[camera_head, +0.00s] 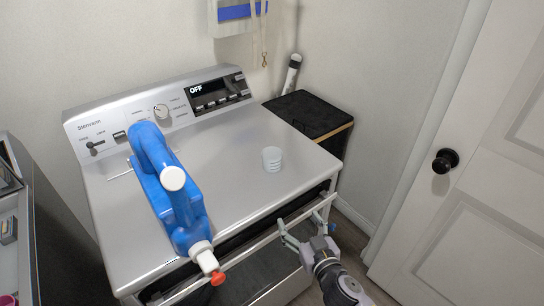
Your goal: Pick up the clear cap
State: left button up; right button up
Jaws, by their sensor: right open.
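The clear cap (271,159) is a small pale, ribbed cup standing on the washer's silver top (240,190), right of the middle. My right gripper (300,231) is open and empty at the washer's front right edge, in front of the cap and apart from it. Its fingers point toward the washer. My left gripper is not in view.
A blue detergent jug (165,185) with a white cap and red spout tip lies on the left of the washer top. The control panel (160,110) runs along the back. A black-topped cabinet (308,113) stands behind right; a white door (480,190) is at right.

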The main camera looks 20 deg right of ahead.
jog(key=t, duration=0.2)
send_near(276, 161)
jog(key=w+p, duration=0.3)
jog(key=w, duration=0.2)
jog(key=shift+w+a+r+p, duration=0.1)
jog(key=shift+w+r+p, duration=0.05)
jog(key=shift+w+p, duration=0.2)
jog(key=shift+w+a+p, duration=0.15)
jog(key=shift+w+p, duration=0.25)
jog(key=shift+w, duration=2.55)
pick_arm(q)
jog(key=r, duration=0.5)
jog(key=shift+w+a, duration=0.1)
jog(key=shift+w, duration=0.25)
pick_arm(e)
jog(key=shift+c, duration=0.2)
jog(key=c, duration=0.8)
